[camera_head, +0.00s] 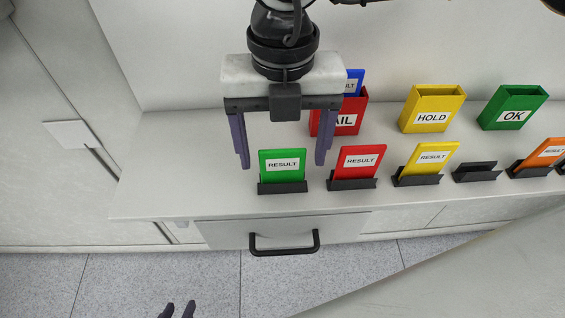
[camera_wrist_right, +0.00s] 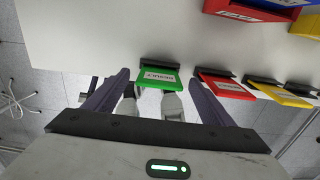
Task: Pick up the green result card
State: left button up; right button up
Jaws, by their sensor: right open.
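The green result card (camera_head: 282,165) stands upright in a dark holder (camera_head: 282,188) at the left end of the row on the grey counter. My right gripper (camera_head: 282,160) is open above it, its purple fingers spread to either side of the card without visible contact. In the right wrist view, the green card (camera_wrist_right: 159,78) shows between the spread fingers of the right gripper (camera_wrist_right: 164,88).
A red result card (camera_head: 358,162) stands close right of the right gripper. Yellow and orange (camera_head: 548,152) cards and an empty holder (camera_head: 476,172) follow. Behind are a red FAIL bin, partly hidden, with a blue card, a yellow HOLD bin (camera_head: 432,108) and a green OK bin (camera_head: 512,107).

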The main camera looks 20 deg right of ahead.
jog(key=shift+f, duration=0.1)
jog(key=c, duration=1.2)
jog(key=shift+o, duration=0.2)
notch_tip(320, 180, up, 10)
jog(key=shift+b, duration=0.55)
